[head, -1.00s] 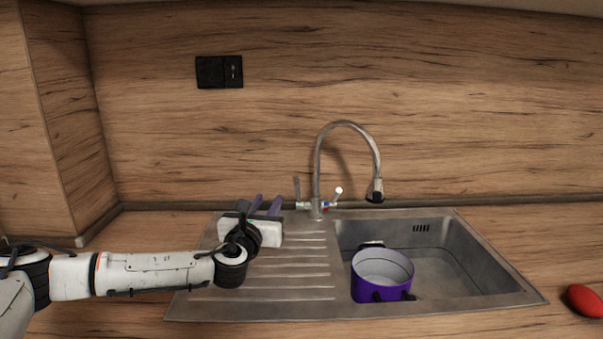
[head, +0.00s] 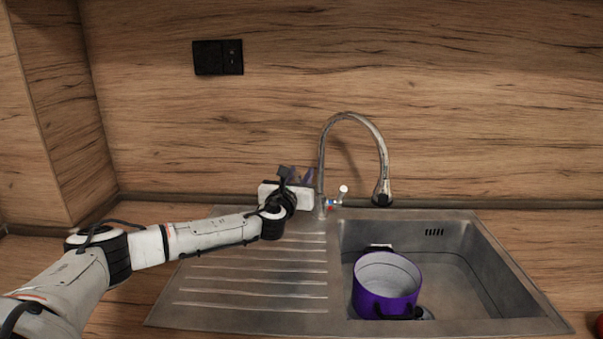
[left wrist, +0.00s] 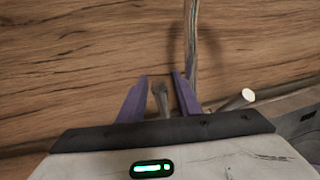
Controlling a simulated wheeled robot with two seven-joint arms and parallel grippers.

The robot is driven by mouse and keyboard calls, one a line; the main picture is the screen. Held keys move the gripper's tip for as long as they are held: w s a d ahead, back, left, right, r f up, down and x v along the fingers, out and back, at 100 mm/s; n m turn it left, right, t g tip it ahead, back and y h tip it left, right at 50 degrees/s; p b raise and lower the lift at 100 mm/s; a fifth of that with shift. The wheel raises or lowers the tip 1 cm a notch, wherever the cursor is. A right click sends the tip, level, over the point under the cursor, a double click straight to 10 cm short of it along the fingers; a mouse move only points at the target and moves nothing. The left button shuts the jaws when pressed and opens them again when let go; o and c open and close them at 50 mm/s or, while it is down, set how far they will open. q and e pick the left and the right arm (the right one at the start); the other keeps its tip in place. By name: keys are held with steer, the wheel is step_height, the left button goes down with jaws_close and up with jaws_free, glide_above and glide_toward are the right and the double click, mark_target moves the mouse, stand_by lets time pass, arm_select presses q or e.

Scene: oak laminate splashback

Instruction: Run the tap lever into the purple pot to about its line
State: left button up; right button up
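The purple pot (head: 372,299) stands upright in the sink basin, its pale inside visible from above. The curved metal tap (head: 321,160) rises behind the sink, and its spout (head: 383,198) hangs above the basin. No stream shows below it. My left gripper (head: 296,174) is at the tap's left side. In the left wrist view its purple fingers (left wrist: 158,97) are apart, with a grey tap lever (left wrist: 161,100) between them; contact is not clear. That lever is hidden behind the gripper in the head view. A second, pale-tipped lever (head: 343,190) is on the tap's right. My right gripper is out of view.
The ribbed drainboard (head: 250,285) is bare left of the basin. A black socket plate (head: 218,57) is on the wood splashback. A red object (head: 599,325) is cut off at the right edge.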

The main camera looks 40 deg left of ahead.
arm_select(q)
steer(key=shift+w+a, duration=0.25)
steer(key=shift+w, duration=0.4)
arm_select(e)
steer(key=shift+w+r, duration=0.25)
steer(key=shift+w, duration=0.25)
arm_select(q)
steer(key=shift+c, duration=0.5)
jaws_close()
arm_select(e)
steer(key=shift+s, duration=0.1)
arm_select(q)
steer(key=shift+f, duration=0.1)
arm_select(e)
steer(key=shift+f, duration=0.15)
